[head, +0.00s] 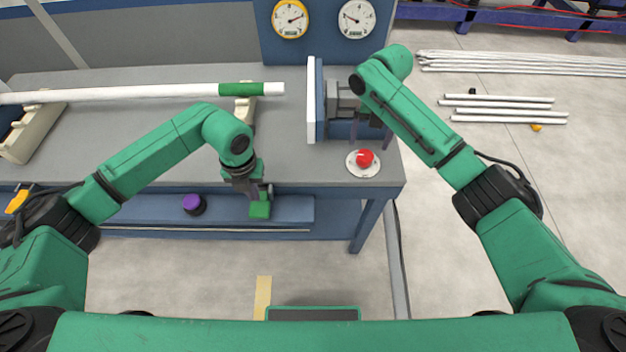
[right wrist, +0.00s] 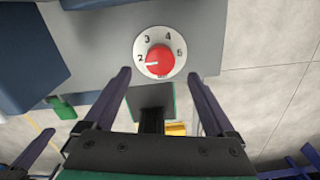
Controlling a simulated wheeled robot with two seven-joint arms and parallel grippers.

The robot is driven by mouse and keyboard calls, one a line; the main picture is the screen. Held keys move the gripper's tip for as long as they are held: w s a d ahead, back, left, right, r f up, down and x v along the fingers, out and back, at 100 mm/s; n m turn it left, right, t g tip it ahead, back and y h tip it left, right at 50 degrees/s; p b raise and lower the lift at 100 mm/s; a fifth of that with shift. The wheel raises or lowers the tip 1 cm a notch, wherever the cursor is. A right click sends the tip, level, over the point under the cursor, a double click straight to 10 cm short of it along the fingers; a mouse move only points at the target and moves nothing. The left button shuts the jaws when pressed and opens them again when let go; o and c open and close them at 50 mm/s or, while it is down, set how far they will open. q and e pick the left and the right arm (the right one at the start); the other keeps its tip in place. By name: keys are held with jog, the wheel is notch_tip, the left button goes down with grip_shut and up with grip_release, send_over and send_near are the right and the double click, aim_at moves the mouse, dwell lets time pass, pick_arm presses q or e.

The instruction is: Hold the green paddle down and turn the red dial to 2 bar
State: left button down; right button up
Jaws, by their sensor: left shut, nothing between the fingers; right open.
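The green paddle (head: 260,211) is at the front edge of the bench, below my left gripper (head: 264,195). My left gripper is shut with nothing between its fingers and points down at the paddle; contact is unclear. The paddle also shows at the left of the right wrist view (right wrist: 62,108). The red dial (head: 365,158) sits on a round white plate at the bench's front right corner. In the right wrist view the dial (right wrist: 159,60) has its white pointer facing left, just below the 2. My right gripper (right wrist: 157,75) is open, its fingers either side of the dial in that view.
A blue-and-white upright panel (head: 313,100) stands left of the dial. A white pipe with a green band (head: 150,93) lies on supports on the bench. Two gauges (head: 290,18) (head: 356,19) are behind. A purple knob (head: 194,204) is at the front; loose pipes (head: 505,105) lie right.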

pick_arm(q)
notch_tip(320, 180, up, 6)
jog(key=shift+r, duration=0.2)
dwell(0.6)
